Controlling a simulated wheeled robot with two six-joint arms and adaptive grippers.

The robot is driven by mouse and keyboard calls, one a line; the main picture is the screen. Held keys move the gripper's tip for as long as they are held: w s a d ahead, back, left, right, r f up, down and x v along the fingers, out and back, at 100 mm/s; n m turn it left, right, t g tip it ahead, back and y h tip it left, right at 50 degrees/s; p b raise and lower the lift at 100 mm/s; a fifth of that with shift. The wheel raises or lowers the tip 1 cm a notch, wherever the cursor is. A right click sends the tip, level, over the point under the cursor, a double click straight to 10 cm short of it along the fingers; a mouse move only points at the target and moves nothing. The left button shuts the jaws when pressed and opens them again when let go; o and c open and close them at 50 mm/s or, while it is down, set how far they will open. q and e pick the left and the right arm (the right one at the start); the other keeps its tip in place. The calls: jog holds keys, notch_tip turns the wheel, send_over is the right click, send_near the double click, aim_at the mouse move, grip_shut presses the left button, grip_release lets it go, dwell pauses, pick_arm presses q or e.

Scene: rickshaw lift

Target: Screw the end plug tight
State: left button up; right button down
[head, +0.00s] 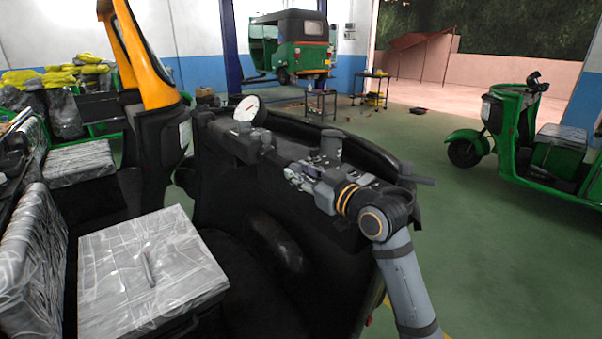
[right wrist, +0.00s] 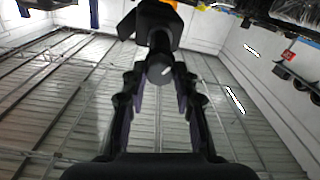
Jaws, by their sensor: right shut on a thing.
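The end plug (right wrist: 160,70) is a short dark cylinder with a lighter round end face in the right wrist view. It sits at the lower end of a dark fitting (right wrist: 150,28). My right gripper (right wrist: 160,80) is shut on the plug, with one finger on each side of it. In the head view my right gripper (head: 282,160) reaches left to a dark grey fitting (head: 243,142) below a round white-faced gauge (head: 247,107). The plug itself cannot be made out there, hidden by the dark parts and fingers. My left gripper is not in view.
The black vehicle body (head: 290,240) lies close below my right arm. A plastic-wrapped seat (head: 150,270) is at the lower left, and an orange-yellow pillar (head: 150,55) rises behind it. A green vehicle (head: 550,140) stands right; green floor between is clear.

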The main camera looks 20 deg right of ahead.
jog(key=shift+r+m+p, duration=0.15)
jog(key=shift+m+p, duration=0.35)
jog(key=shift+p, duration=0.25)
jog(key=m+p, duration=1.4)
jog(key=p, duration=0.1)
jog(key=shift+d, duration=0.15)
jog(key=m+p, duration=0.3)
jog(key=shift+m, duration=0.4)
jog(key=m+p, duration=0.2)
jog(key=m, duration=0.1)
jog(key=shift+m+p, duration=0.3)
jog(key=m+p, duration=0.1)
jog(key=m, duration=0.1)
jog(key=m+p, duration=0.1)
jog(key=m, duration=0.1)
jog(key=shift+f, duration=0.3)
jog(key=shift+f+m+p, duration=0.1)
jog(key=shift+m+p, duration=0.6)
jog(key=shift+m, duration=0.6)
jog(key=c, duration=1)
grip_release()
